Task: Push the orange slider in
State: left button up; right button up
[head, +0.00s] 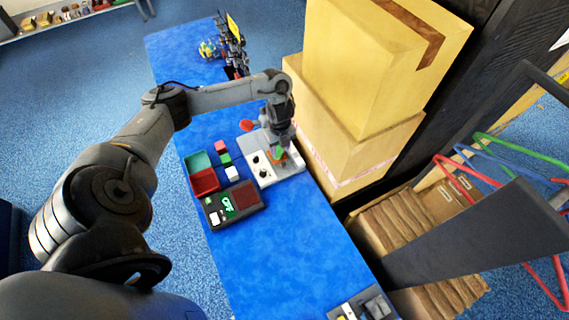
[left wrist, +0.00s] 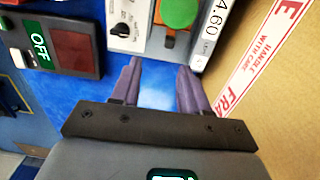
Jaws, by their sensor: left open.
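In the head view the white panel box (head: 265,174) stands on the blue table, and only a bit of orange and green shows below my left gripper (head: 280,147). My left gripper (left wrist: 158,84) is open and empty, its two fingertips apart at the near edge of the panel box. I cannot tell whether they touch it. My right gripper is not in view.
Stacked cartons (head: 355,120) stand close on the right of the panel box. A dark box with a red window (head: 246,194) and a teal and red tray (head: 204,181) lie left of it. Small blocks (head: 232,173) lie between.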

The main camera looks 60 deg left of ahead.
aim_at(283, 163)
pick_arm(q)
jog(key=f, duration=0.2)
jog(key=w+f+b, duration=0.1)
jog(key=f, duration=0.2)
jog(key=f+b, duration=0.1)
jog(key=f, duration=0.2)
jog(key=shift+w+f, duration=0.15)
jog(key=shift+f, duration=0.85)
grip_shut()
